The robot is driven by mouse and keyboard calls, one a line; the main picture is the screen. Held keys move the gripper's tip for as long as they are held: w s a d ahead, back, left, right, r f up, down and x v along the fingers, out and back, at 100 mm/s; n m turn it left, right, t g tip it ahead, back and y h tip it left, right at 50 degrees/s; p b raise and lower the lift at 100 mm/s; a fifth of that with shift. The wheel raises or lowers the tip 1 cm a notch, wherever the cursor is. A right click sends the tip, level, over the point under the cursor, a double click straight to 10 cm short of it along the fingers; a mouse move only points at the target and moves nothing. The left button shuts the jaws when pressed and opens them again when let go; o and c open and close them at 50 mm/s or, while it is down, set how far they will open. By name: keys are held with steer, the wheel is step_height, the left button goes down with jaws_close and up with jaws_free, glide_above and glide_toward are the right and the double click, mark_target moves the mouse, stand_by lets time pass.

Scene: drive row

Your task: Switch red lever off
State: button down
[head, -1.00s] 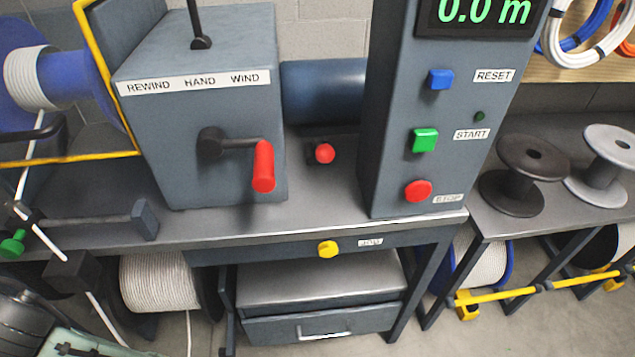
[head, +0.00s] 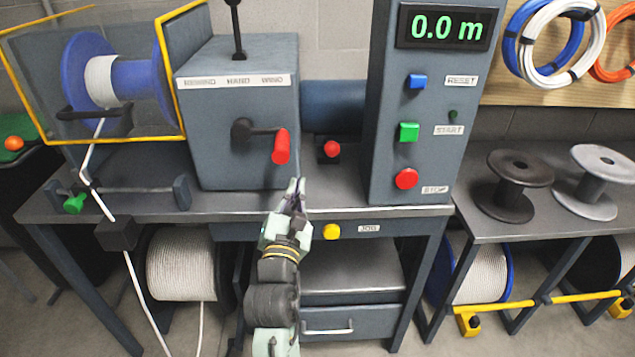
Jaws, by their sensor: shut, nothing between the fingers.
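A red round knob (head: 332,149) sits on a small dark box on the bench, between the grey winder box and the control column; any lever shaft behind it is hard to make out. A black crank with a red handle (head: 281,146) is on the front of the winder box, its handle at the right end and hanging down. My gripper (head: 297,186) is shut and empty. In the picture its tips are just below the red handle and lower left of the red knob, apparently apart from both.
The control column (head: 385,120) stands right of the knob, with blue, green and red buttons (head: 406,179). A yellow jog button (head: 332,231) is on the bench front. A black lever (head: 237,30) rises from the winder box (head: 215,150). Spools stand at right.

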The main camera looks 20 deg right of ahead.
mark_target(330, 147)
steer(key=shift+n+g+h, duration=0.5)
steer(key=shift+g+h, duration=0.2)
steer(key=shift+h, duration=0.1)
steer(key=s+d+f, duration=0.2)
steer(key=d, duration=0.1)
steer(key=shift+s+d+f, duration=0.1)
steer(key=shift+d+f, duration=0.2)
steer(key=shift+f, duration=0.05)
steer(key=p+x, duration=0.2)
steer(key=x, duration=0.8)
